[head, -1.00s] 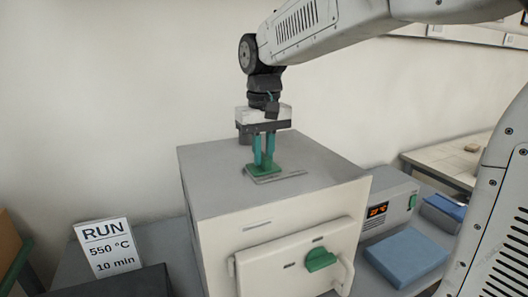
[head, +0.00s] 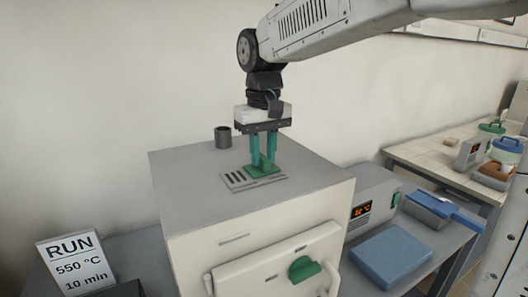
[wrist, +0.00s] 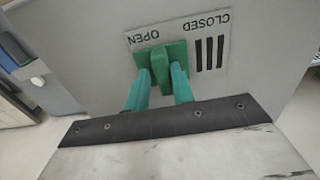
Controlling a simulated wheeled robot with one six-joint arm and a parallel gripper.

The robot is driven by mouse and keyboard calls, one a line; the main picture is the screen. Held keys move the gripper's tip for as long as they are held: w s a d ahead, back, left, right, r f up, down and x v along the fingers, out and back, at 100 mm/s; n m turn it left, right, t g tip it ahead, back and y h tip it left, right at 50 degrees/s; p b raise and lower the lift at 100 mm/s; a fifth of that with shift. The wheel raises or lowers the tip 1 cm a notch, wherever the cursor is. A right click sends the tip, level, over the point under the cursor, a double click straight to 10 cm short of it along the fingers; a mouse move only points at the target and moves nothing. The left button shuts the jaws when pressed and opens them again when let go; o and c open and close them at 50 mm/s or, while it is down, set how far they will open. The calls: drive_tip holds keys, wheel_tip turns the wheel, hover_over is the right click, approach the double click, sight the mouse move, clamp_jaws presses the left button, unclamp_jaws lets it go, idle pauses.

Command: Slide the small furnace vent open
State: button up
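The small furnace vent is a flat plate (head: 273,184) on top of the pale furnace (head: 190,185). Its green slider (head: 259,173) stands toward the right part of the plate in the head view, with dark slots bare to its left. In the wrist view the slider (wrist: 148,55) is at the OPEN label, and the bare slots (wrist: 209,54) are under the CLOSED label. My gripper (head: 263,163) points down with its teal fingers on both sides of the slider's upright tab, shut on it. The fingers partly hide the tab.
A dark cup-shaped piece (head: 222,138) stands on the furnace top behind the vent. The furnace door has a green knob (head: 304,268). A control box (head: 365,190) and blue pad (head: 391,257) are at right. A RUN sign (head: 75,262) stands at left.

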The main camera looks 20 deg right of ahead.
sight(264, 155)
drive_tip(key=shift+o, duration=0.9)
drive_tip(key=shift+d, duration=0.15)
drive_tip(key=shift+r, duration=0.1)
drive_tip(key=shift+r, duration=0.3)
wheel_tip(264, 155, up, 7)
drive_tip(key=shift+r, duration=0.1)
drive_tip(key=s+d+f, duration=0.2)
drive_tip(key=s+f, duration=0.3)
drive_tip(key=s, duration=0.3)
drive_tip(key=s+d+f+m+t, duration=0.1)
drive_tip(key=s+d+f, duration=0.2)
drive_tip(key=s+f, duration=0.2)
drive_tip(key=s+d+f, duration=0.3)
drive_tip(key=s+f, duration=0.2)
drive_tip(key=s, duration=0.6)
drive_tip(key=shift+s+d+m, duration=0.15)
drive_tip(key=shift+s+m, duration=0.25)
